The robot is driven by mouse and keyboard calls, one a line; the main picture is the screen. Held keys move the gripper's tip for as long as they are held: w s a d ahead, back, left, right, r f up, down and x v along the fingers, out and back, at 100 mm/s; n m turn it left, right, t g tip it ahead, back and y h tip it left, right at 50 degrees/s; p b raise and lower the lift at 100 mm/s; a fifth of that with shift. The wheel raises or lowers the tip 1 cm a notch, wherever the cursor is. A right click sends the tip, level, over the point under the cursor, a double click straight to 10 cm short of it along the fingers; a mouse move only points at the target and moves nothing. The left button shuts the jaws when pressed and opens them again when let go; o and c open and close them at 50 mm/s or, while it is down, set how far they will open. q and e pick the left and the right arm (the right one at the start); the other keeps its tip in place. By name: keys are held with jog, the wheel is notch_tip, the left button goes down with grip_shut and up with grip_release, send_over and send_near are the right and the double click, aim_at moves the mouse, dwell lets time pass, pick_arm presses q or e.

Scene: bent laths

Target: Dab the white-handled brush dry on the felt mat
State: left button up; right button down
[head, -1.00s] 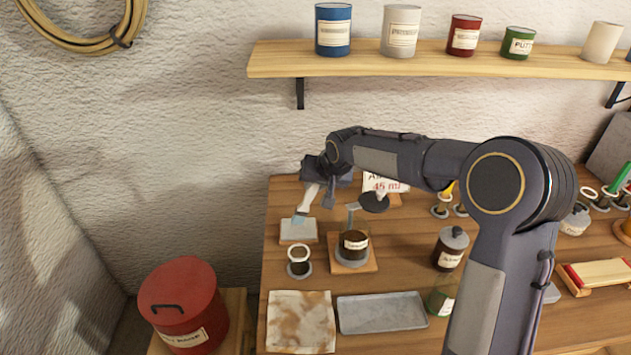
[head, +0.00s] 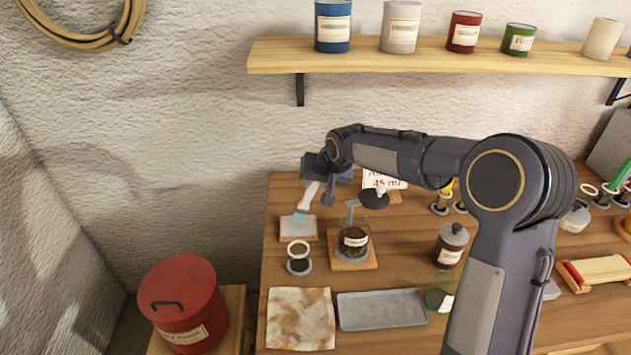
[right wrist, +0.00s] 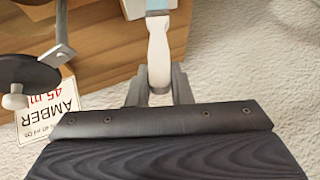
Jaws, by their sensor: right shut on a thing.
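My right gripper (head: 316,180) is shut on the white handle of the brush (head: 306,202), which it holds tilted with its pale blue end down. That end is over the small pale grey mat (head: 300,236) at the back left of the bench; whether it touches the mat I cannot tell. In the right wrist view the gripper (right wrist: 160,88) grips the white handle (right wrist: 158,55), with the pale blue part at the top edge. The bristles are cut off there. My left gripper is not in view.
A stained cloth (head: 300,320) and a grey tray (head: 380,312) lie nearer. An "Amber 45 ml" card (right wrist: 48,112) stands beside the gripper. A red bin (head: 180,300) is at left.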

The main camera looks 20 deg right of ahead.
jog(key=shift+f+b, duration=0.45)
dwell(1.4)
